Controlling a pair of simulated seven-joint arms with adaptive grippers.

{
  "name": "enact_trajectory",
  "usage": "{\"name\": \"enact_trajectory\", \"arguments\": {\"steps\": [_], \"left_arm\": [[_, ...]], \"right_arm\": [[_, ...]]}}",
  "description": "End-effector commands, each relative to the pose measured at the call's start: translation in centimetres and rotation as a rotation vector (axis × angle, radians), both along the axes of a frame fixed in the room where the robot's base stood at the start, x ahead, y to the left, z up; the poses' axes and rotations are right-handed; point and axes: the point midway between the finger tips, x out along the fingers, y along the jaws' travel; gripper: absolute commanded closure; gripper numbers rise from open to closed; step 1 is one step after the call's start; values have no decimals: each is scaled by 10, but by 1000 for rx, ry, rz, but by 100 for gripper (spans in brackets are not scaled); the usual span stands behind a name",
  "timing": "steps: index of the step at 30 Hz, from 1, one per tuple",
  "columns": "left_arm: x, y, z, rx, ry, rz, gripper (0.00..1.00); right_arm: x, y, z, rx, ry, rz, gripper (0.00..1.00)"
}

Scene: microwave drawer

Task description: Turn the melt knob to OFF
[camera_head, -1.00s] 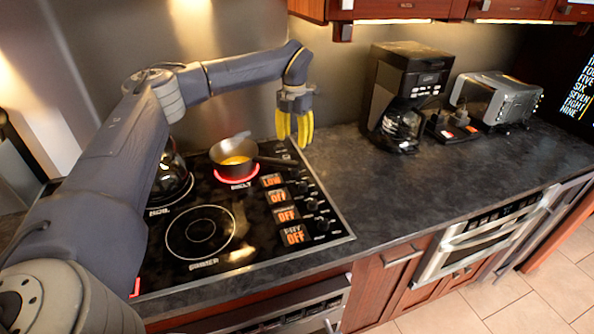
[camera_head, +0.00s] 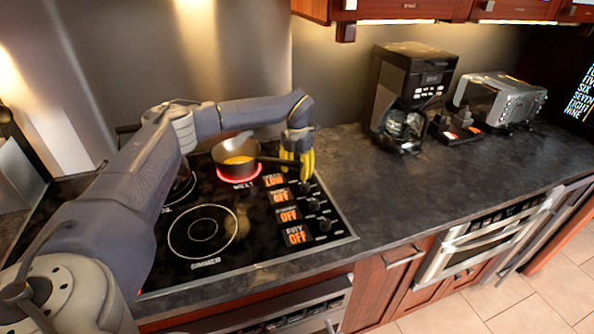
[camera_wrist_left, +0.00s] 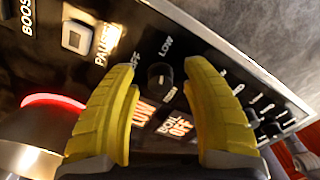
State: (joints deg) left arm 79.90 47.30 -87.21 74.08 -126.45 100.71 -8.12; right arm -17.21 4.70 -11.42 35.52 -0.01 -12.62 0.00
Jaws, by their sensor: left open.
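The melt knob (camera_wrist_left: 160,76) is a small black dial beside printed OFF and LOW marks in the left wrist view. Its lit display (camera_head: 274,181) reads LOW. My left gripper (camera_head: 298,164), with yellow fingers, is low over the far end of the knob row. In the left wrist view the open fingers (camera_wrist_left: 157,72) lie either side of the knob, with space visible between them and it. Contact cannot be told. In the head view the gripper covers the knob at least partly. My right gripper is not in view.
A pan (camera_head: 237,159) with yellow contents sits on the red-glowing melt burner, its handle pointing toward my left gripper. Other knobs (camera_head: 313,205) run toward the front, their displays reading OFF. A coffee maker (camera_head: 411,95) and toaster oven (camera_head: 500,98) stand right, beyond clear counter.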

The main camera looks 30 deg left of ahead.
Motion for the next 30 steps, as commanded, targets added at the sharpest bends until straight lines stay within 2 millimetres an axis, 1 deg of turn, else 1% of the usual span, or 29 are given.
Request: {"name": "enact_trajectory", "arguments": {"steps": [8,9,22,30], "left_arm": [[0,0,-1,0,0,0,52],[0,0,-1,0,0,0,50],[0,0,-1,0,0,0,100],[0,0,-1,0,0,8,100]], "right_arm": [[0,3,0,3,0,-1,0],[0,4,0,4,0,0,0],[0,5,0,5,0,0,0],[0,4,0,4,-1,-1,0]]}}
